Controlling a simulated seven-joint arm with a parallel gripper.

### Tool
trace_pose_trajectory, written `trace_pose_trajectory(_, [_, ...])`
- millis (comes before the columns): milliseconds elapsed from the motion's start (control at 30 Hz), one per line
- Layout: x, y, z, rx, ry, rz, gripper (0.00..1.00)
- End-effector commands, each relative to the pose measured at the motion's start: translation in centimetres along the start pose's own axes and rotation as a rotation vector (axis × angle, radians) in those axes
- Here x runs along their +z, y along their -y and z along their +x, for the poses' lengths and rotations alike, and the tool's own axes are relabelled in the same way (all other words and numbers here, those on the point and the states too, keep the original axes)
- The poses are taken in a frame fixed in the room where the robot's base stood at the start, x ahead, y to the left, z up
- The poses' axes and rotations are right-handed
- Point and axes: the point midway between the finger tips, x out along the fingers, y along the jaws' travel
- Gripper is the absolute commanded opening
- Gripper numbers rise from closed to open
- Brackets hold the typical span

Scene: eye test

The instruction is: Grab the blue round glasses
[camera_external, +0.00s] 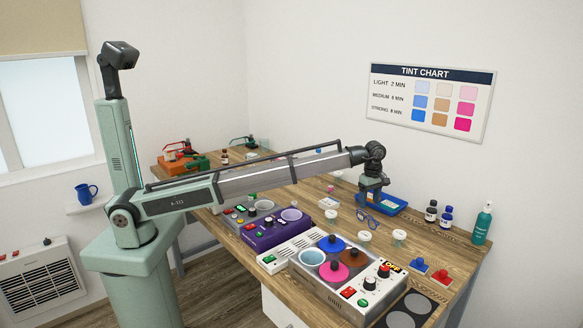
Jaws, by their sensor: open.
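The blue round glasses (367,220) lie on the wooden table (448,248), in front of the blue tray. My gripper (371,201) points down just above and slightly right of them in the picture. Its jaws are open, and no object shows between them. The fingertips are small and dark here, and I cannot tell exactly how high they are above the glasses.
A blue tray (393,207) lies right behind my gripper. Small white cups (365,237) stand in front of the glasses. A tint machine with coloured pots (333,265) is nearer. Dark bottles (431,212) and a teal spray bottle (482,224) stand at right.

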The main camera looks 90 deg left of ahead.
Motion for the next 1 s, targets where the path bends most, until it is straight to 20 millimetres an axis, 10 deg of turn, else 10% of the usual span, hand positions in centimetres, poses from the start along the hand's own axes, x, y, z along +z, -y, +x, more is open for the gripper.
trace_pose_trajectory(1000, [0.4, 0.1, 7.2, 0.001, 0.0, 0.002, 0.63])
